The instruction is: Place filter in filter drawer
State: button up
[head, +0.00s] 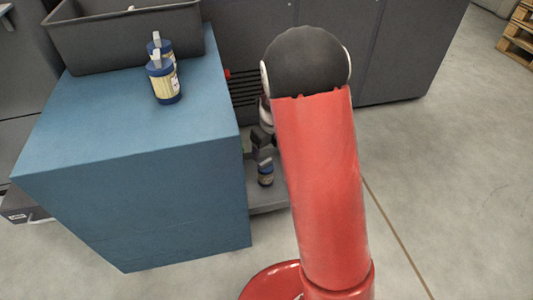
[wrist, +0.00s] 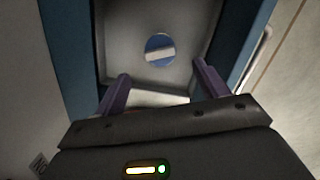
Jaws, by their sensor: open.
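A filter (head: 265,178) with a blue lid and pale label stands upright in the open grey drawer (head: 268,200), low beside the blue cabinet. In the wrist view its round blue top and white handle (wrist: 160,50) show ahead of my fingertips, over the drawer's grey floor (wrist: 185,75). My gripper (head: 264,155) is just above the filter, and my arm partly hides the area. In the wrist view my gripper (wrist: 163,72) has its two purple fingers spread wide, with nothing held between them. Any contact between fingers and filter cannot be seen.
Two more filters (head: 164,84) stand on the blue cabinet (head: 110,130), in front of a dark grey bin (head: 130,40). The dark machine front (head: 400,50) runs behind. Bare concrete floor lies to the right, with a wooden pallet (head: 518,38) at the far right.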

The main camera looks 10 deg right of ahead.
jog(key=s+a+r+n+t, duration=0.1)
jog(key=s+r+n, duration=0.5)
jog(key=r+n, duration=0.2)
jog(key=s+r+n+t, duration=0.1)
jog(key=s+r+n, duration=0.55)
jog(key=r, duration=0.25)
jog(key=s+r+n+t, duration=0.1)
jog(key=s+r+n, duration=0.1)
jog(key=s+n, duration=0.5)
jog(key=s+r+n+t, duration=0.1)
jog(key=s+r+n, duration=0.1)
jog(key=s+n, duration=0.6)
jog(key=shift+r+n+h, duration=0.3)
jog(key=shift+r+n, duration=0.05)
jog(key=shift+n, duration=0.6)
jog(key=shift+s+r, duration=0.1)
jog(key=shift+r, duration=0.05)
